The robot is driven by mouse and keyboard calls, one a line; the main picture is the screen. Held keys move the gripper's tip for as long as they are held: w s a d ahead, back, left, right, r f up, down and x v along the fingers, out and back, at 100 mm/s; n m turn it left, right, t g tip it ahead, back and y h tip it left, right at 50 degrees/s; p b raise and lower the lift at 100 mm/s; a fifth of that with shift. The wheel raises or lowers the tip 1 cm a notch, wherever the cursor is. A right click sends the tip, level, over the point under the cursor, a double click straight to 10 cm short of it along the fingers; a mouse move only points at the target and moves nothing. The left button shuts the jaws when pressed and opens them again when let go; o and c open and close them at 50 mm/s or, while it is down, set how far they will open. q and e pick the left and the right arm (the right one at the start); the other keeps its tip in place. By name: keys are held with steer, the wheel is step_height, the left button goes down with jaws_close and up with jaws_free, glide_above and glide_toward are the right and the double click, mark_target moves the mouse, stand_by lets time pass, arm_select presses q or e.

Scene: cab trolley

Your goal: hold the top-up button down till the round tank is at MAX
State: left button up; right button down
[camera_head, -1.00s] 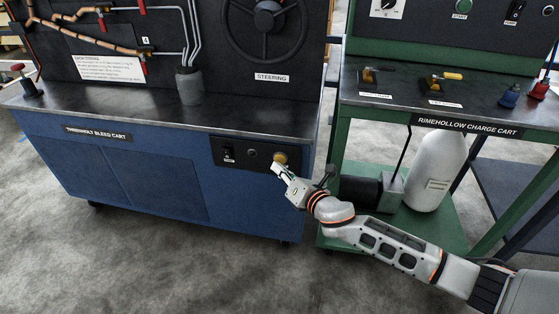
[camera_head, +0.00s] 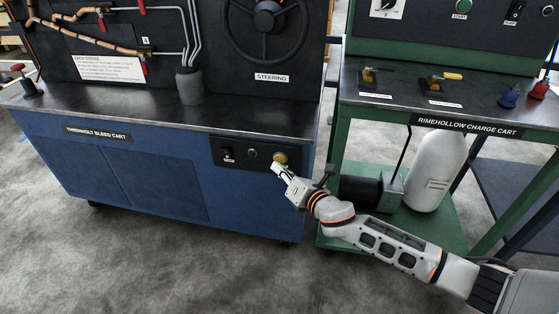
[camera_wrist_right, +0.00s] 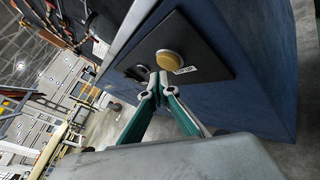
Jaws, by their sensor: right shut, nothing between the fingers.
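A round yellow button (camera_head: 280,158) sits at the right end of the dark panel on the front of the blue cart. It also shows in the right wrist view (camera_wrist_right: 170,60), with a small white label beside it. My right gripper (camera_head: 279,168) is shut and empty, its tips right at the button's lower edge. In the right wrist view the closed fingertips (camera_wrist_right: 157,84) lie just short of the button's face or against it; I cannot tell which. A grey round pot (camera_head: 190,87) under the pipes may be the round tank; no level or MAX mark is readable. My left gripper is out of view.
The panel also has a black switch (camera_head: 228,153) and a dark round knob (camera_head: 252,153). The green charge cart (camera_head: 340,150) stands close on the right, with a white bottle (camera_head: 430,170) on its lower shelf. Open floor (camera_head: 150,260) lies in front.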

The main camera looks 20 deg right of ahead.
steer(key=shift+w+d, duration=0.15)
steer(key=shift+w, duration=0.15)
steer(key=shift+w+d, duration=0.35)
steer(key=shift+w, duration=0.1)
stand_by(2.3)
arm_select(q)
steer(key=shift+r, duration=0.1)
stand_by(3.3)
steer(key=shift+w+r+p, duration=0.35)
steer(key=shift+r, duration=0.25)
arm_select(e)
steer(key=shift+s+a, duration=0.55)
steer(key=shift+s, duration=0.25)
